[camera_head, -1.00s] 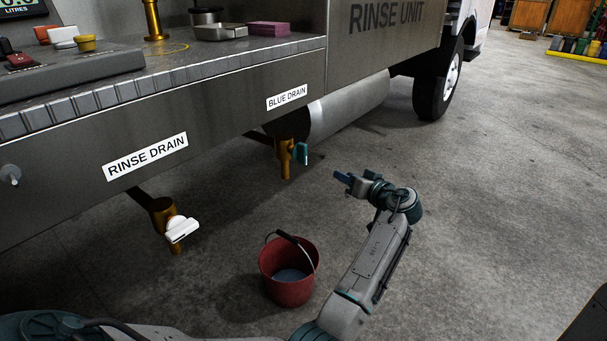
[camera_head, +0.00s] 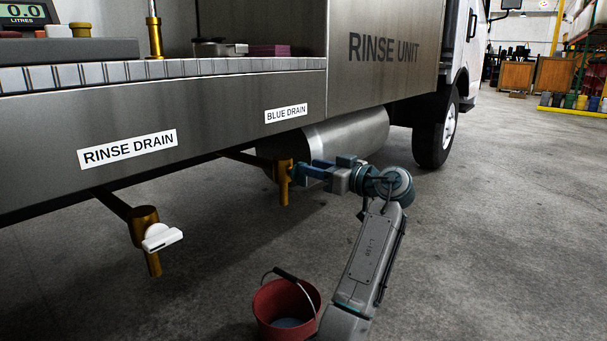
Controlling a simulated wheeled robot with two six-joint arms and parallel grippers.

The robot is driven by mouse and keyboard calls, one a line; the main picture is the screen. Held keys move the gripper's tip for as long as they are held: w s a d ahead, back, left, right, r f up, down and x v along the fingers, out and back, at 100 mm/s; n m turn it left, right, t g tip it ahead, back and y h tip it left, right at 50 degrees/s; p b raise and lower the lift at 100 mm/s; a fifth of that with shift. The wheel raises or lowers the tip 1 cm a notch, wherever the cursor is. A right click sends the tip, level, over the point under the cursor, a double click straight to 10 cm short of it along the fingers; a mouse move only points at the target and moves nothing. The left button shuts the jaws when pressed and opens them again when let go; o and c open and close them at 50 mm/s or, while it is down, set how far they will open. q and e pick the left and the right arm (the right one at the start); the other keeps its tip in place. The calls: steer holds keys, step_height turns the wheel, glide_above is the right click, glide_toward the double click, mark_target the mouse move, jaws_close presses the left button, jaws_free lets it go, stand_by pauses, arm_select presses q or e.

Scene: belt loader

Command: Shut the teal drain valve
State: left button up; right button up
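The blue drain valve (camera_head: 284,180) is a brass pipe under the BLUE DRAIN label, in the middle of the head view. Its teal handle (camera_head: 299,174) sits at the right side of the brass, partly covered by my gripper.
A second brass drain with a white handle (camera_head: 161,238) hangs under the RINSE DRAIN label (camera_head: 128,148). A red bucket (camera_head: 284,310) with liquid stands on the floor below. A metal tank (camera_head: 345,132) and truck wheel (camera_head: 437,135) are behind. The floor at right is clear.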

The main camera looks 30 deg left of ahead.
mark_target(303, 163)
arm_select(q)
steer(key=shift+w+a+b, duration=0.15)
steer(key=shift+a+b, duration=0.4)
steer(key=shift+a, duration=1.4)
jaws_close()
